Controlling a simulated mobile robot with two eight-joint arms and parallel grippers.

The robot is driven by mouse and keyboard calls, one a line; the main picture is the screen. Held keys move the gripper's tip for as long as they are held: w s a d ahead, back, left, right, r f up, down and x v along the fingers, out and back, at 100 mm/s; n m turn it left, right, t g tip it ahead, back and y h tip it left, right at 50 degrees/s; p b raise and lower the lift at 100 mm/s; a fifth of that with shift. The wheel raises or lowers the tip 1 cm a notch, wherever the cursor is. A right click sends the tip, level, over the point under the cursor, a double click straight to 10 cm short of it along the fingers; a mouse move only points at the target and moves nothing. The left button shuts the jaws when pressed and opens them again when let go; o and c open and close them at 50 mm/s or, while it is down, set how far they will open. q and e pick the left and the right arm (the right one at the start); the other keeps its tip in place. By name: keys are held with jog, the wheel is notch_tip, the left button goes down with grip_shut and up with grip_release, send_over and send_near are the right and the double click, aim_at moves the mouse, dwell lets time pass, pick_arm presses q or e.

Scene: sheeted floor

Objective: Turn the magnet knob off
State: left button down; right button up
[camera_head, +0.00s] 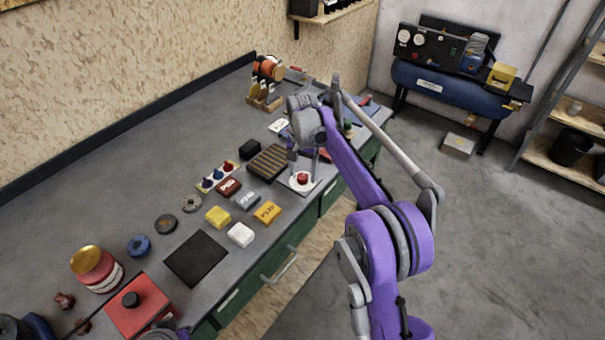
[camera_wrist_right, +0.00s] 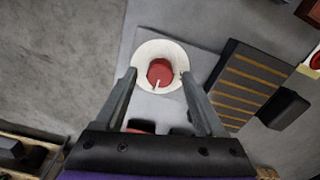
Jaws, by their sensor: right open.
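The magnet knob (camera_wrist_right: 160,73) is a red round knob with a white pointer line, on a white round dial set on a grey plate. In the right wrist view the pointer aims toward the bottom of the picture. The knob also shows in the head view (camera_head: 302,178) on the workbench, near the front edge. My right gripper (camera_wrist_right: 160,78) is open, its two fingers on either side of the white dial. The knob appears between the fingertips; I cannot tell whether they touch it. My left gripper is not in view; a small part of an arm shows at the bottom left of the head view.
A black and orange striped block (camera_head: 269,162) lies beside the knob's plate. Several small colored blocks, including a yellow one (camera_head: 267,212) and a white one (camera_head: 240,235), lie nearby. A red box (camera_head: 138,308) with a black knob stands at lower left. Bare floor lies right of the bench.

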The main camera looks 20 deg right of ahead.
jog(key=shift+f, duration=0.35)
grip_shut()
